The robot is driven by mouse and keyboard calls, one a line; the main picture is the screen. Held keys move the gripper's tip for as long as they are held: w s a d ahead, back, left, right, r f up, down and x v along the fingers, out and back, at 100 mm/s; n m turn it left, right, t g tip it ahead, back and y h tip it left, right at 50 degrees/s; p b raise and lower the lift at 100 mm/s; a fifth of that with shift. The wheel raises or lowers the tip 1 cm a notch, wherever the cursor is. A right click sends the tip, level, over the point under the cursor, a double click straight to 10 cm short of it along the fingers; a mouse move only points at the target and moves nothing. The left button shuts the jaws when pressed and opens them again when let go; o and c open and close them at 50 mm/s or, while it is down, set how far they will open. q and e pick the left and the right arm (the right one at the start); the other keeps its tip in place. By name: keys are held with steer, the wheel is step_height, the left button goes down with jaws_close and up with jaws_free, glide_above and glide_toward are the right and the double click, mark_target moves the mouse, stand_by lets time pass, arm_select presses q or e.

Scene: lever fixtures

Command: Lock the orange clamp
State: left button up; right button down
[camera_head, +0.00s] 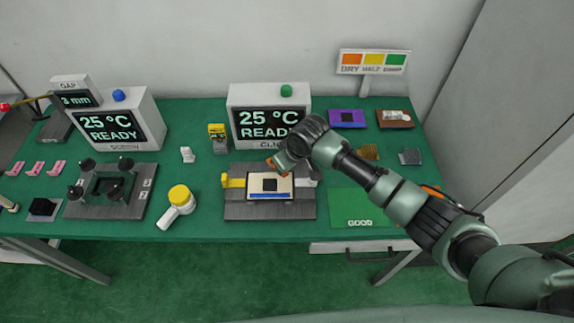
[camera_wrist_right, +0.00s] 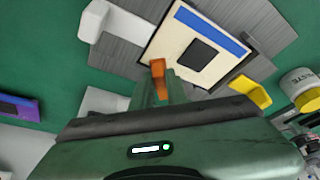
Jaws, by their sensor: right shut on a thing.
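The orange clamp (camera_head: 271,162) shows as a small orange piece at the back edge of the grey fixture, mostly hidden by my right gripper (camera_head: 280,163). In the right wrist view the orange clamp (camera_wrist_right: 157,70) stands between my fingertips (camera_wrist_right: 166,88), and my right gripper is shut on it. The clamp's end lies over the edge of a cream board (camera_wrist_right: 170,42) with a dark square chip and a blue strip. In the head view the cream board (camera_head: 285,187) lies flat on the fixture (camera_head: 238,209). My left gripper is in neither view.
A yellow clamp (camera_head: 233,181) and a white clamp (camera_head: 306,181) flank the board. A display box (camera_head: 270,105) stands right behind the fixture. A yellow-topped white bottle (camera_head: 179,198) lies left of it; a green mat (camera_head: 358,207) marked GOOD lies to the right.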

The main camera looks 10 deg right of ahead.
steer(key=c, duration=1.4)
jaws_free()
steer(key=shift+r, duration=0.15)
steer(key=b+v, duration=0.1)
steer(key=v, duration=0.6)
steer(key=shift+s+r, duration=0.2)
steer(key=shift+r, duration=0.05)
